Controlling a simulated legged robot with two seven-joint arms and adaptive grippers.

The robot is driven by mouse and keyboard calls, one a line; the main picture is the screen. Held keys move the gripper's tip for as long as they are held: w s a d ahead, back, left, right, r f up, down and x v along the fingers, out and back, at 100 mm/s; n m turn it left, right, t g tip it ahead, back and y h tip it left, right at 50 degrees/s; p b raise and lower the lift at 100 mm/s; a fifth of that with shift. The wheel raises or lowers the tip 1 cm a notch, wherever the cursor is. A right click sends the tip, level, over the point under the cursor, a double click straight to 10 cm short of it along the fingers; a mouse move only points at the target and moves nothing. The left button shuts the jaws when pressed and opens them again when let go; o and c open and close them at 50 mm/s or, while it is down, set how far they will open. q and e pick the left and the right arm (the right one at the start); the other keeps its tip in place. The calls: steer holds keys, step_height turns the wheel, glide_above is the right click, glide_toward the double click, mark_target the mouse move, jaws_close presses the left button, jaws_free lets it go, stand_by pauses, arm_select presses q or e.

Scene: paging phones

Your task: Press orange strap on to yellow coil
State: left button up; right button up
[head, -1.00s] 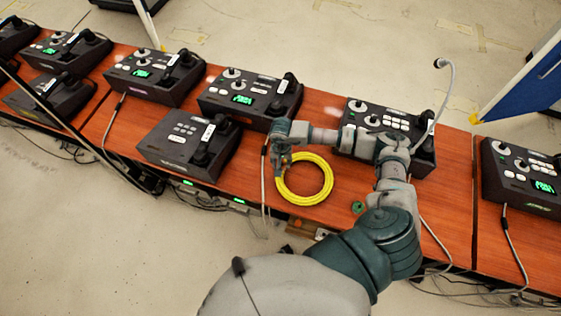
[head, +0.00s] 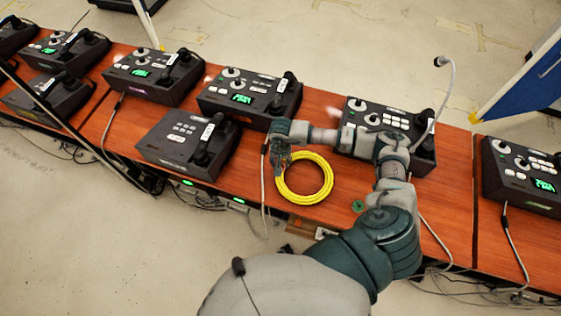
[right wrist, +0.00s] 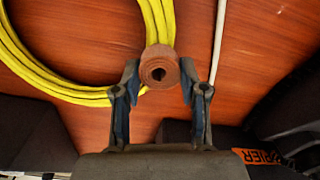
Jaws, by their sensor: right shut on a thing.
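The yellow coil (head: 329,187) lies flat on the wooden table near its front edge. In the right wrist view the coil (right wrist: 30,70) runs across the upper left. My right gripper (head: 278,168) is at the coil's left side, pointing down. In the right wrist view my right gripper (right wrist: 160,80) is shut on a small rust-orange roll, the orange strap (right wrist: 160,62). The strap overlaps the coil's edge in that view; I cannot tell whether they touch. The strap is hidden by the gripper in the head view. My left gripper is not in view.
A dark paging phone (head: 187,145) stands left of the coil, with others (head: 245,95) behind. Another phone (head: 375,125) is partly covered by my right arm. A grey cable (head: 264,195) hangs over the front edge.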

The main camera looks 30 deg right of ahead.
steer(key=shift+f, duration=0.1)
steer(key=o, duration=1.4)
steer(key=shift+c, duration=0.2)
steer(key=shift+r+p, duration=1.8)
steer(key=shift+r, duration=1.75)
